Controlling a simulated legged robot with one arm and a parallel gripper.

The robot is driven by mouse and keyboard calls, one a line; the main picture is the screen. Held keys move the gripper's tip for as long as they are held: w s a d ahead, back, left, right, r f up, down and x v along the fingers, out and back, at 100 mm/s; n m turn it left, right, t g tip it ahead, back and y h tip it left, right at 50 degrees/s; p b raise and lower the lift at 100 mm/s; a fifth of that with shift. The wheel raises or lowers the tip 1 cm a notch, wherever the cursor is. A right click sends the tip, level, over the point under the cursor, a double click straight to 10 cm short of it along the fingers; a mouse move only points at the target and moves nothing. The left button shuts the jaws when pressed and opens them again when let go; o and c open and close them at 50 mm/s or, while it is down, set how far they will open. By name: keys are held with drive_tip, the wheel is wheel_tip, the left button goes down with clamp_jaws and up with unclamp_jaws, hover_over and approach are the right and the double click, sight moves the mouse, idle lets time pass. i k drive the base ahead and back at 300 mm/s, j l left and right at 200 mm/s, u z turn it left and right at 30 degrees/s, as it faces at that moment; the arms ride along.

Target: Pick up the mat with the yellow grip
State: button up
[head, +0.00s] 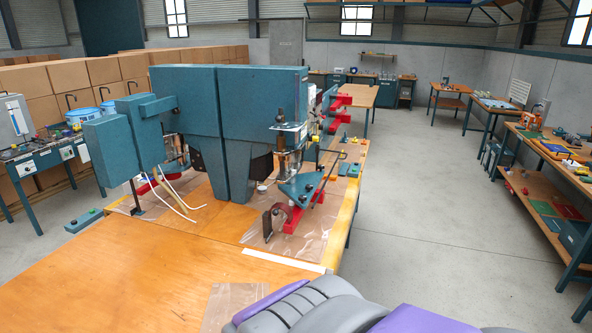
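I cannot make out for certain a mat with a yellow grip. Clear plastic sheets lie on the wooden worktable: one (312,246) under the red and teal clamp parts, one (226,303) at the near edge, partly hidden by purple and grey parts that look like my arm. Flat green pieces (530,134) and a small yellow-edged item (556,151) lie on the right bench, too small to identify. No gripper fingertips can be made out, so whether my gripper is open or holds anything does not show.
A large teal welding machine (234,110) stands on the worktable (130,275). A white strip (284,261) lies near its front edge. Cardboard boxes (95,72) line the left. The right bench (515,172) has a lower shelf. The grey floor (430,220) between is clear.

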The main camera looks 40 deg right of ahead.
sight(354, 152)
drive_tip(key=k+z, duration=0.15)
drive_tip(key=z, duration=0.8)
drive_tip(key=i+j+z, duration=0.1)
drive_tip(key=z, duration=0.5)
drive_tip(key=i+z, duration=0.45)
drive_tip(key=i, duration=2.75)
drive_tip(key=i+l+u, duration=0.15)
drive_tip(key=i+u, duration=0.15)
drive_tip(key=i, duration=0.3)
drive_tip(key=i+l+u, duration=0.25)
drive_tip(key=i, duration=0.3)
drive_tip(key=i+l+u, duration=0.3)
drive_tip(key=i, duration=0.25)
drive_tip(key=i+l+u, duration=0.5)
